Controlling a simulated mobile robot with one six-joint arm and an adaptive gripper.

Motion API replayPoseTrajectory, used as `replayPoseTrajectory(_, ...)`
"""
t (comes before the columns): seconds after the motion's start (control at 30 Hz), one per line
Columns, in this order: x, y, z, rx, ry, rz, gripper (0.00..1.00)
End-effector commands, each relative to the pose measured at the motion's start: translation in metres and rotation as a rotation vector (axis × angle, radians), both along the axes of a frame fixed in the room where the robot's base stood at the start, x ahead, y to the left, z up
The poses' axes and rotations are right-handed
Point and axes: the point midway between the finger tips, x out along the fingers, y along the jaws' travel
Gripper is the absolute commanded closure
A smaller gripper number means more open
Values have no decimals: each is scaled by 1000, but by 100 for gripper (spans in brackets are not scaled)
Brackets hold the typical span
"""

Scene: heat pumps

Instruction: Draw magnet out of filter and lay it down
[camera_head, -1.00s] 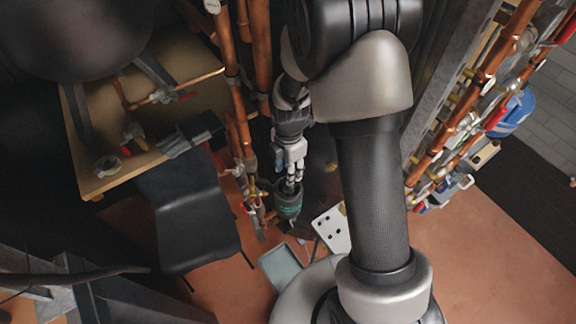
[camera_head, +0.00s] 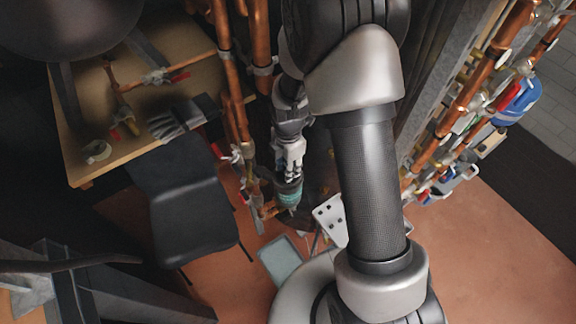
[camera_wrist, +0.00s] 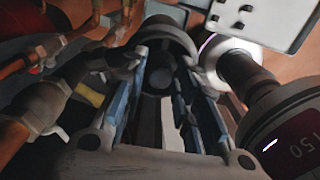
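The filter (camera_head: 288,193), a dark body with a teal band, sits on copper pipework in the head view. My gripper (camera_head: 291,176) points down at its top, very close above it. In the wrist view my gripper (camera_wrist: 165,58) has its two blue-lined fingers apart, with a gap between them. A dark round body (camera_wrist: 166,36), apparently the filter, lies at and beyond the fingertips. I cannot make out the magnet as a separate part, nor tell whether the fingers touch anything.
A grey-green tray (camera_head: 280,258) lies below the filter in the head view, beside a white panel with holes (camera_head: 331,217). Copper pipes (camera_head: 231,80) stand close left of my gripper. A black chair (camera_head: 185,205) and wooden table (camera_head: 75,160) are farther left.

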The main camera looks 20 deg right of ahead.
Motion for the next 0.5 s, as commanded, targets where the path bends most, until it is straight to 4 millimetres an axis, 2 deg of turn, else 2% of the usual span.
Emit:
replayPoseTrajectory(0.03, 0, 0, 0, 0, 0, 0, 78)
replayPoseTrajectory(0.37, 0, 0, 0, 0, 0, 0, 100)
replayPoseTrajectory(0.5, 0, 0, 1, 0, -1, 0, 100)
